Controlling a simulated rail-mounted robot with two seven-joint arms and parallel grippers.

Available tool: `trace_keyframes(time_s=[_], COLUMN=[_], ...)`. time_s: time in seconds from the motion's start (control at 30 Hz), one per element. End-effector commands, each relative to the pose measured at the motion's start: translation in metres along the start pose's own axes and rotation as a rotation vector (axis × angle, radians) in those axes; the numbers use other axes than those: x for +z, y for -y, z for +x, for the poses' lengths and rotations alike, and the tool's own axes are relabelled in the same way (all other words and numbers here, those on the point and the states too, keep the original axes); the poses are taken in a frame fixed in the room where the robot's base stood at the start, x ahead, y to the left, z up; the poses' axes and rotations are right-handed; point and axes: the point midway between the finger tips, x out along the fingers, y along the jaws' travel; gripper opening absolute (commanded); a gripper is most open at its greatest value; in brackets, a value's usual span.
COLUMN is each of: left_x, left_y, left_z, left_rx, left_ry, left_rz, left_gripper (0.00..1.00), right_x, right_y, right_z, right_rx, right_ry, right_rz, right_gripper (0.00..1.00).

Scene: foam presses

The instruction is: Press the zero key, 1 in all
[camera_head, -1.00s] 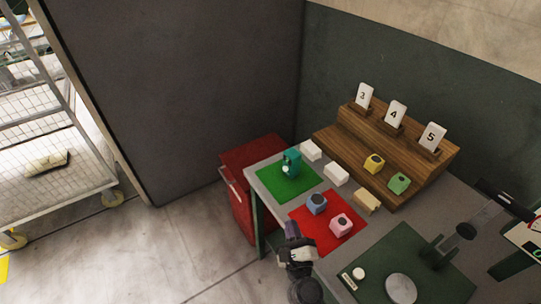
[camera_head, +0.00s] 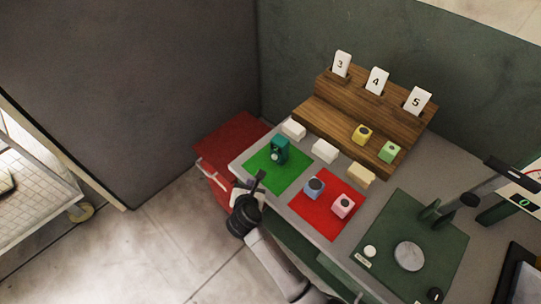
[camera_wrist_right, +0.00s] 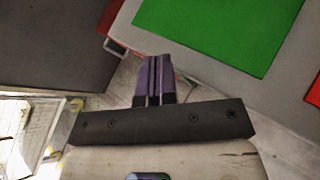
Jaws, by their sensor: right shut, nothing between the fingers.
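A green press base (camera_head: 440,237) stands at the right of the table in the head view. A small white round key (camera_head: 370,251) with a small label sits at its front left corner; I take this as the zero key, but the label is too small to read. A round grey pad (camera_head: 409,256) lies beside it. My right gripper (camera_head: 260,177) is shut and empty by the table's front edge, near the green mat (camera_head: 292,181), well left of the key. In the right wrist view its purple fingers (camera_wrist_right: 154,62) are together. My left gripper is not in view.
A teal block (camera_head: 280,150) stands on the green mat. White blocks and a wooden stepped rack (camera_head: 340,128) stand behind. A display (camera_head: 525,203) reads 0. A red cabinet (camera_head: 232,137) stands left.

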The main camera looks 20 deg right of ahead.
Motion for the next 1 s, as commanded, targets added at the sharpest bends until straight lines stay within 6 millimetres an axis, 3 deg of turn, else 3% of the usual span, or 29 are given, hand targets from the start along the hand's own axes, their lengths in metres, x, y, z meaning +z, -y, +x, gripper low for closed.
trace_keyframes(time_s=[0.37, 1.0], left_x=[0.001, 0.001], left_y=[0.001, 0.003], left_z=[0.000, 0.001], left_rx=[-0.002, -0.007], left_ry=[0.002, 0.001], left_rz=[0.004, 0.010], left_gripper=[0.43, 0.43], right_x=[0.006, 0.041], right_y=[0.005, 0.039], right_z=[0.006, 0.054], right_rx=[0.000, 0.001], right_ry=[0.005, 0.004], right_rz=[-0.003, -0.003], right_gripper=[0.00, 0.00])
